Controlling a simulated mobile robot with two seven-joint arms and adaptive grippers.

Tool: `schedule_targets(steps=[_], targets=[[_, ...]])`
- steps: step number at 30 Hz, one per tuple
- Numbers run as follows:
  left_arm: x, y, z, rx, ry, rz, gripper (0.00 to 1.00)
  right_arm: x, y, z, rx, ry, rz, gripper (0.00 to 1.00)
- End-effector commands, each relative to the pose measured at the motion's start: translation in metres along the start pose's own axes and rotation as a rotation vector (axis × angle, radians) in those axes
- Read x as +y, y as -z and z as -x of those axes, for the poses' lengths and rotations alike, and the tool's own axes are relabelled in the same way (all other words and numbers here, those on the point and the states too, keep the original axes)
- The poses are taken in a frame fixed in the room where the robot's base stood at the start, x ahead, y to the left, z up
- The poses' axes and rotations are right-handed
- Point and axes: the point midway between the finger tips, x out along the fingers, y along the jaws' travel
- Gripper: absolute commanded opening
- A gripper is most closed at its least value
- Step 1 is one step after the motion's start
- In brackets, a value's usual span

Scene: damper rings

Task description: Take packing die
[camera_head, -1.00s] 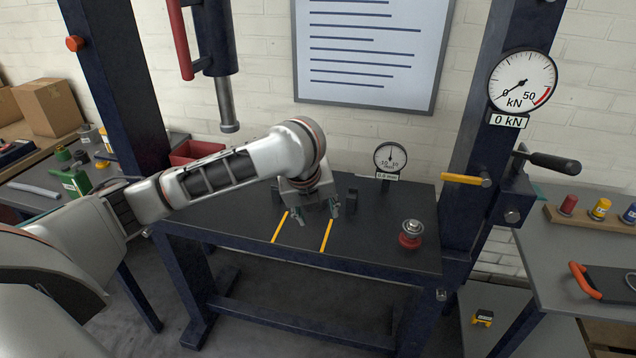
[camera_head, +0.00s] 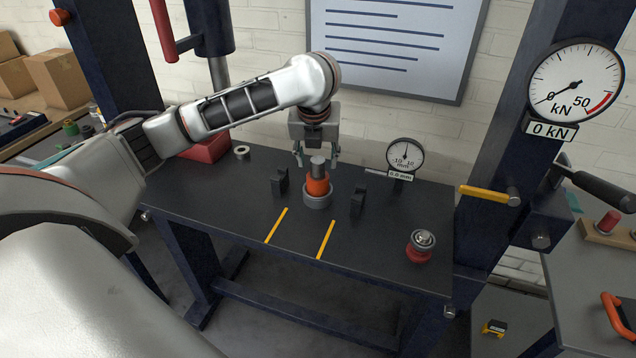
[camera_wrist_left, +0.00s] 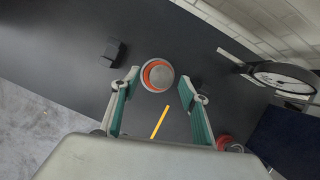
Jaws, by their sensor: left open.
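An orange, upright cylindrical piece with a grey top plug and a grey ring at its base, which I take for the packing die (camera_head: 318,186), stands on the dark press table between two small black blocks. My left gripper (camera_head: 316,157) is open and points down, its fingertips around or just behind the grey top in the head view. In the left wrist view the die (camera_wrist_left: 157,75) shows end-on, round and orange-rimmed, between the open fingertips (camera_wrist_left: 160,80). The fingers show no clear contact with it. My right gripper is not in view.
Black blocks (camera_head: 280,181) (camera_head: 357,199) flank the die. A dial gauge (camera_head: 404,156) stands to its right. A red-and-grey piece (camera_head: 421,246) sits near the table's right end, and a small metal ring (camera_head: 241,152) at the back left. Two yellow strips mark the clear front.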

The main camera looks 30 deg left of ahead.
Motion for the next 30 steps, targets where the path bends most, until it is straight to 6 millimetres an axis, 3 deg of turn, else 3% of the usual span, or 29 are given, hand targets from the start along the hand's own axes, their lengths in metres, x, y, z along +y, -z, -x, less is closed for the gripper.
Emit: schedule_targets(steps=[6,14,20,30], targets=[[0.000,-0.001,-0.026,0.002,0.001,0.002,0.44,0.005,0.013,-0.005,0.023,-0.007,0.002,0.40],[0.000,-0.002,-0.029,0.000,0.000,0.001,0.44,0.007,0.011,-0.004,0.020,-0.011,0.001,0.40],[0.000,-0.002,-0.028,0.000,0.000,0.001,0.00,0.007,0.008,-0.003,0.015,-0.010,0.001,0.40],[0.000,-0.004,-0.026,-0.006,0.002,0.003,0.00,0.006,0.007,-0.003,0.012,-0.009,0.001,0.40]])
